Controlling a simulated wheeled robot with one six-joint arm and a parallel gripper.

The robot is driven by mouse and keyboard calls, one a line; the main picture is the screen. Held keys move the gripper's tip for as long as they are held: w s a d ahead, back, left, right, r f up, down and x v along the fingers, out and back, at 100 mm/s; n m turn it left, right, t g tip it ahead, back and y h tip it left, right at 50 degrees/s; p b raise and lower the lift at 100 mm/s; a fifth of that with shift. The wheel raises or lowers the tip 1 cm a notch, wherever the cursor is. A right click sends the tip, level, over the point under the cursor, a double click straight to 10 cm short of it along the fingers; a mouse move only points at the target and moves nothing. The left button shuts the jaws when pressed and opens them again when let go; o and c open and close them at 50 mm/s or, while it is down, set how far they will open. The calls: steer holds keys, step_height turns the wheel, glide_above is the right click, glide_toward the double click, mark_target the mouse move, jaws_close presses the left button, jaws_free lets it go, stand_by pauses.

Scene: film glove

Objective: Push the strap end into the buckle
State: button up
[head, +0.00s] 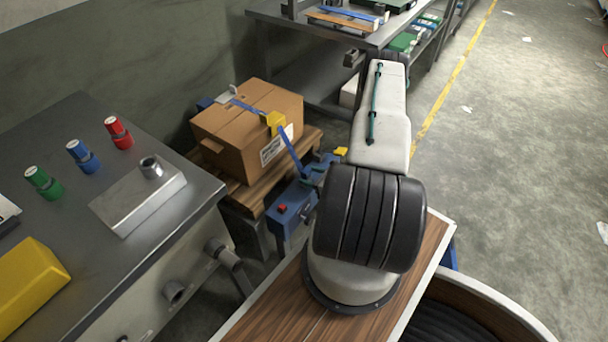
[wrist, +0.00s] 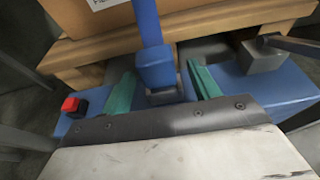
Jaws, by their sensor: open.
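The blue strap (head: 291,153) runs down from the carton in the head view. In the wrist view, the strap (wrist: 147,22) ends in a thicker blue strap end (wrist: 156,66). Just below it is a dark piece that looks like the buckle (wrist: 163,95), on a blue bench unit (wrist: 240,88). The strap end meets or overlaps the buckle's top; how far it is inside cannot be told. My gripper (wrist: 160,77) is open, with one green finger on each side of the strap end and visible gaps to both.
The carton (head: 235,138) sits on a wooden pallet (head: 252,194), with a yellow corner piece (head: 273,122) under the strap. A red button (wrist: 71,104) is at the left of the blue unit. A dark lever (wrist: 290,44) is at right. A metal table (head: 95,205) stands left.

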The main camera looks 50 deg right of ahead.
mark_target(309, 176)
steer(key=shift+v, duration=1.95)
steer(key=shift+a, duration=0.15)
steer(key=a+r+n+g+y, duration=0.45)
steer(key=a+r+n, duration=0.2)
steer(key=r, duration=0.45)
steer(key=a+r+n+g+y, duration=0.3)
steer(key=a+r+n+g, duration=0.3)
steer(key=r, duration=0.6)
steer(key=a+r+n+g+y, duration=0.3)
steer(key=a+r+n, duration=0.4)
steer(key=r, duration=0.4)
steer(key=s+a+r+n+h, duration=0.3)
steer(key=s+a+r+n, duration=0.1)
steer(key=r, duration=0.4)
steer(key=s+a+r+n+h, duration=0.4)
steer(key=s+a+r+n, duration=0.1)
steer(key=r, duration=0.3)
steer(key=s+a+r+n+h, duration=0.4)
steer(key=a+r+n, duration=0.2)
steer(key=r, duration=0.2)
steer(key=shift+s+r+n, duration=0.3)
steer(key=shift+r+n, duration=0.05)
steer(key=shift+r, duration=0.05)
